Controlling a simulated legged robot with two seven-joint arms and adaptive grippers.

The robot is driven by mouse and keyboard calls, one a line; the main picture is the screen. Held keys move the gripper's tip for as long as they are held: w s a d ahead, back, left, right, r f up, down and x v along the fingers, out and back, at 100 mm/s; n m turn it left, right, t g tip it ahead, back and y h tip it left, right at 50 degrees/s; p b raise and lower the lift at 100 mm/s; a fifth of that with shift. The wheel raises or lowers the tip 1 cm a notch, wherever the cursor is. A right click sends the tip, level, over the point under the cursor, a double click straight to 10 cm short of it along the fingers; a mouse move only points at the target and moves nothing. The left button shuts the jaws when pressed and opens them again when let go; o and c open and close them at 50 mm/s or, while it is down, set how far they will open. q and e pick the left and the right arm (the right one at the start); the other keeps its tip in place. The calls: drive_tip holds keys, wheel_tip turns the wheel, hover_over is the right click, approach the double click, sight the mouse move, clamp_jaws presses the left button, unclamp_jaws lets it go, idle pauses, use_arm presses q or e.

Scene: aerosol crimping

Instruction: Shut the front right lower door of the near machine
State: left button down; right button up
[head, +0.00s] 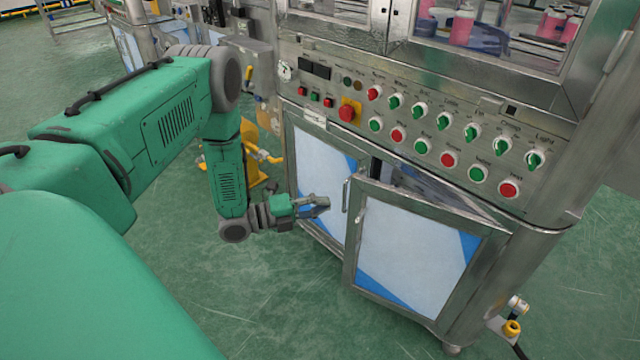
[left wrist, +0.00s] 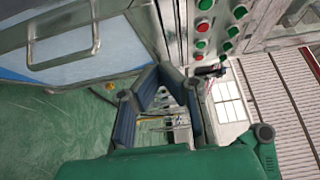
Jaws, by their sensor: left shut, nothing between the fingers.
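The front right lower door (head: 412,245) of the near machine stands ajar in the head view. It is a metal frame with a white and blue panel, hinged at its right, its left edge swung outward. A dark gap shows above it. Its handle (head: 360,203) is near the upper left corner. My left gripper (head: 322,204) is shut and empty, just left of the door's free edge and in front of the left lower door (head: 318,175). In the left wrist view its fingers (left wrist: 168,100) point away from the camera. My right gripper is out of view.
The control panel (head: 430,128) with knobs and buttons juts above the doors. A yellow fitting (head: 512,328) stands low at the right. Green floor in front of the doors is clear. The left wrist view also shows a handled panel (left wrist: 65,45); I cannot tell which door.

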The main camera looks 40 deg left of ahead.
use_arm(q)
drive_tip(key=b, duration=0.1)
approach(376, 186)
drive_tip(key=d, duration=0.3)
drive_tip(key=w, duration=0.2)
drive_tip(key=w+b, duration=0.1)
drive_tip(key=w, duration=0.2)
drive_tip(key=shift+d+f+b, duration=0.2)
drive_tip(key=shift+f+b, duration=0.05)
drive_tip(key=shift+b, duration=0.05)
drive_tip(key=shift+w+d+r, duration=0.15)
drive_tip(key=shift+w+d, duration=0.1)
drive_tip(key=shift+w, duration=0.2)
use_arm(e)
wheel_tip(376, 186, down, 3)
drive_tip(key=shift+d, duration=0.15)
use_arm(q)
drive_tip(key=shift+a, duration=0.2)
